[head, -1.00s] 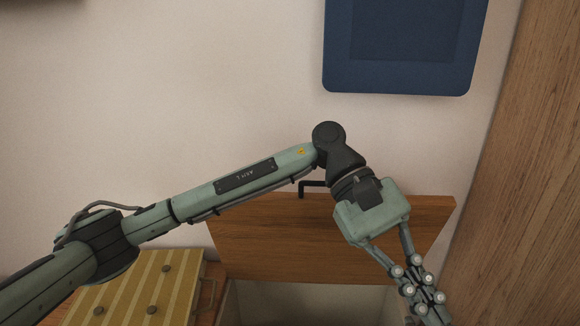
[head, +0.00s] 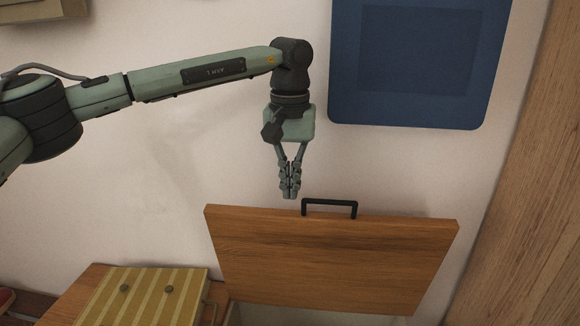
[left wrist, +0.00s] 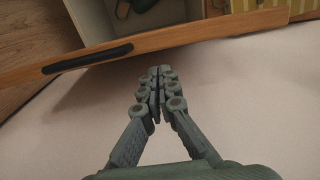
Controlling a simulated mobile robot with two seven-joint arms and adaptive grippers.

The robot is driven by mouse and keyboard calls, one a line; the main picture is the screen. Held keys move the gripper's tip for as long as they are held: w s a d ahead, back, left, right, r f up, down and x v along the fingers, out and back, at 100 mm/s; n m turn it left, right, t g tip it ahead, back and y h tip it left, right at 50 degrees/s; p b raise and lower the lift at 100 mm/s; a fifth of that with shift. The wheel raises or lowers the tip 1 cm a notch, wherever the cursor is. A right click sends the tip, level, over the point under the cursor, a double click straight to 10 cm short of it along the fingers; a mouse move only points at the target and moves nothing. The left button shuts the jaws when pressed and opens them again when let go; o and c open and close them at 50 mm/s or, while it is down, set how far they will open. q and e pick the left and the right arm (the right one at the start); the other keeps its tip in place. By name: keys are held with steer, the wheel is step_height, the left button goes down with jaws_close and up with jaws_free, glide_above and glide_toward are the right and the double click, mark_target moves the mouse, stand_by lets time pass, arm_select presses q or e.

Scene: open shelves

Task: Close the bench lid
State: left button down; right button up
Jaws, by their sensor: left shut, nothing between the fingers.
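The wooden bench lid (head: 330,258) stands raised and open, tilted up in front of the wall, with a black handle (head: 330,206) on its top edge. My left gripper (head: 290,194) is shut and empty, fingers pointing down, just above and left of the handle and apart from the lid. In the left wrist view the gripper (left wrist: 157,75) is close to the lid's edge (left wrist: 190,37), with the handle (left wrist: 87,58) to its left. The open bench inside (left wrist: 150,20) lies beyond the lid, with a dark item partly visible in it. My right gripper is not in view.
A striped yellow box (head: 140,295) lies on the wooden surface left of the lid. A blue panel (head: 415,65) hangs on the wall above. A tall wooden side panel (head: 530,190) stands at the right. The wall area left of the gripper is clear.

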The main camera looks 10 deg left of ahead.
mark_target(288, 215)
arm_select(q)
steer(key=s+f, duration=0.1)
steer(key=f, duration=0.1)
steer(key=s+f, duration=0.1)
steer(key=f, duration=0.1)
steer(key=shift+s, duration=0.3)
steer(key=shift+s+f, duration=0.15)
steer(key=shift+s, duration=0.45)
